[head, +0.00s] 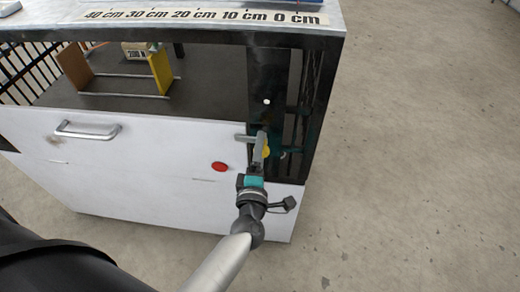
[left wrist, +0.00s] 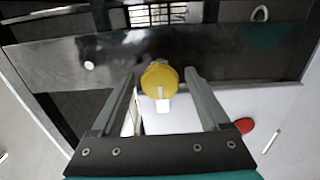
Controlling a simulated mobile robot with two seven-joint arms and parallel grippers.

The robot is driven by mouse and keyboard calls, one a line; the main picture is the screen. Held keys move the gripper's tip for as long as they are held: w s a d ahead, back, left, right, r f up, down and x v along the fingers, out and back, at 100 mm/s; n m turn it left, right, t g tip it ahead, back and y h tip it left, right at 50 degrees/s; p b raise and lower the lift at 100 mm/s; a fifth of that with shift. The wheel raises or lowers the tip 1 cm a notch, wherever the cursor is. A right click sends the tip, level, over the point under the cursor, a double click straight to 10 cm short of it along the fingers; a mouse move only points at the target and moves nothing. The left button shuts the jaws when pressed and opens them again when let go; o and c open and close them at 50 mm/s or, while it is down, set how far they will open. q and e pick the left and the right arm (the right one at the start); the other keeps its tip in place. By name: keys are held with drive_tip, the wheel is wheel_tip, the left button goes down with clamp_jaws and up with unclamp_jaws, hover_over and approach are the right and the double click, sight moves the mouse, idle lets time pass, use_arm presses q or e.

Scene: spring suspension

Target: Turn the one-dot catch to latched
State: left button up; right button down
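The catch shows as a round yellow knob (left wrist: 160,78) with a pale pointer on its lower side, on a dark metal post (left wrist: 225,62). A single white dot (left wrist: 89,65) is on the post to the knob's left; in the head view the dot (head: 267,101) is above the knob (head: 266,151). My left gripper (head: 254,138) is at the knob and partly hides it in the head view. In the left wrist view its two fingers (left wrist: 160,72) are apart, one on each side of the knob. I cannot tell whether they touch it. My right gripper is not in view.
A white cabinet front (head: 130,175) carries a metal handle (head: 88,131) and a red button (head: 219,166). Above it is an open bay with a wood-and-yellow frame (head: 160,70). A centimetre scale (head: 200,15) runs along the top. The floor to the right is clear.

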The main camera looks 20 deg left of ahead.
use_arm(q)
drive_tip(key=shift+s, duration=0.1)
drive_tip(key=v, duration=1.5)
